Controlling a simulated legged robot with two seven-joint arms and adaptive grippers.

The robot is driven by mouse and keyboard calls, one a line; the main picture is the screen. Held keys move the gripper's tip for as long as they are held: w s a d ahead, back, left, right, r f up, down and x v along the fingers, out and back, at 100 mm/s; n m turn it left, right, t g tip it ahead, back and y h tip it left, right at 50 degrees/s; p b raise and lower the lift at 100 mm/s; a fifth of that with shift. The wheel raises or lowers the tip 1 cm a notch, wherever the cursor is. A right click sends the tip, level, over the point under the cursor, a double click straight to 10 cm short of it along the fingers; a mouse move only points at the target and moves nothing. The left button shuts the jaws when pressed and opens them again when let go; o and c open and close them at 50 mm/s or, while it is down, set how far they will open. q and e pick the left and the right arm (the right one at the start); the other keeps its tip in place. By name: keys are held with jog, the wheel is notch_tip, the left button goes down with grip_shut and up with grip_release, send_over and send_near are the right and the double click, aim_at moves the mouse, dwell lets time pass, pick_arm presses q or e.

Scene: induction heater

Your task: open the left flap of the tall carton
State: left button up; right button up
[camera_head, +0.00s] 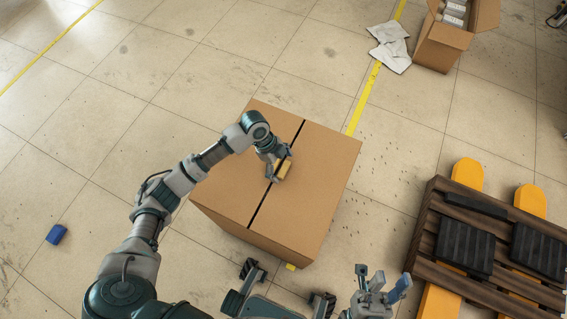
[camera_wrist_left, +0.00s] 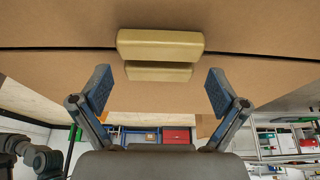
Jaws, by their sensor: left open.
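The tall carton (camera_head: 320,185) stands upright on the floor in the middle of the head view. Its top is closed, with a dark seam between the left flap (camera_head: 222,175) and the right flap (camera_head: 325,150). A yellow block-like handle (camera_wrist_left: 160,43) sits at the seam. I cannot tell which flap carries it. My left gripper (camera_head: 278,168) is over the carton top at the handle. In the wrist view its open fingers (camera_wrist_left: 158,88) are on either side of the handle, apart from it. My right gripper (camera_head: 380,288) is open and empty, low in the head view, right of the carton.
A dark pallet (camera_head: 425,240) with yellow and black parts is at the right. An open box (camera_head: 440,45) and grey bags (camera_head: 390,45) are at the upper right. A small blue object (camera_head: 56,234) lies at the left.

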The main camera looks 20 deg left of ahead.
pick_arm(q)
jog(key=shift+r, duration=0.1)
jog(key=c, duration=1.7)
